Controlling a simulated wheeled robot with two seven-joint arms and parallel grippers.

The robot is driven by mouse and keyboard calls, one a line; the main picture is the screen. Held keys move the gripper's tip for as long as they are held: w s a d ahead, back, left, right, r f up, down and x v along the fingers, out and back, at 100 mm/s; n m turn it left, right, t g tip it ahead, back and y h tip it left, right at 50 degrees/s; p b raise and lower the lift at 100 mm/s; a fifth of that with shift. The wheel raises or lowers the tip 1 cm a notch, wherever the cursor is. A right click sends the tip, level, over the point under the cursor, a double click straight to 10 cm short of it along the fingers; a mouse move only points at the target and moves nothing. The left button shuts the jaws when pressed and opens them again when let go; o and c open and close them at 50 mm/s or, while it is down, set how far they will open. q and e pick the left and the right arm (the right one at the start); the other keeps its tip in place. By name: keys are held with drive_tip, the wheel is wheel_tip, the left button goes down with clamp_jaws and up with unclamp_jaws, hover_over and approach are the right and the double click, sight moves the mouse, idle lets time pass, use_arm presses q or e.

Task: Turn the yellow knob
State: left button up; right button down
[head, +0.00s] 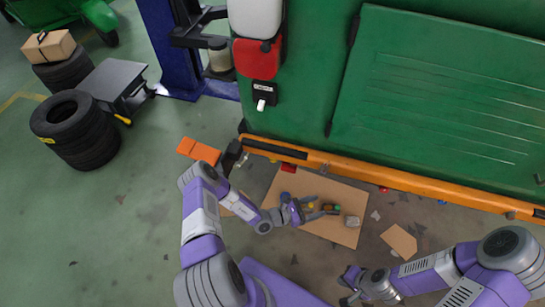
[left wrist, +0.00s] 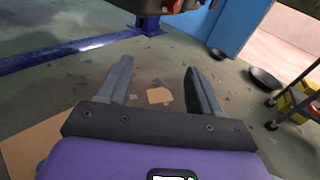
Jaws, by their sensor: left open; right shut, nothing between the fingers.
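I cannot clearly make out a yellow knob. A small yellow spot (head: 311,205) shows between the fingers of my left gripper (head: 318,207) in the head view, too small to identify. My left gripper is open above the cardboard sheet (head: 345,237), in front of the green vehicle. In the left wrist view, the open fingers of the left gripper (left wrist: 158,75) have nothing between them but floor beyond. My right gripper (head: 346,289) is shut and empty at the lower middle of the head view. A black switch box (head: 265,88) with a white lever is on the green panel.
The green vehicle (head: 440,90) has an orange bar (head: 400,180) along its lower edge. Stacked tires (head: 75,130) and a cart (head: 112,80) stand at left. Open floor lies between.

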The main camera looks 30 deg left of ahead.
use_arm(q)
drive_tip(key=w+a+n+t+y+p, duration=0.2)
drive_tip(key=w+a+n+t+y, duration=0.25)
drive_tip(key=a+n+y, duration=0.65)
drive_tip(key=n+y, duration=0.1)
drive_tip(key=y, duration=0.4)
approach(272, 161)
drive_tip(key=w, duration=0.2)
drive_tip(key=x, duration=0.2)
drive_tip(key=b+x, duration=0.1)
drive_tip(key=x, duration=0.1)
drive_tip(key=b+x, duration=0.1)
drive_tip(key=x, duration=0.1)
drive_tip(key=shift+w+a+r, duration=0.1)
drive_tip(key=shift+w+r, duration=0.1)
drive_tip(key=shift+r, duration=0.05)
drive_tip(key=shift+w+a+r, duration=0.1)
drive_tip(key=shift+w+a, duration=0.05)
drive_tip(key=shift+w, duration=0.3)
use_arm(e)
drive_tip(key=shift+r, duration=0.4)
use_arm(q)
drive_tip(key=shift+c, duration=0.3)
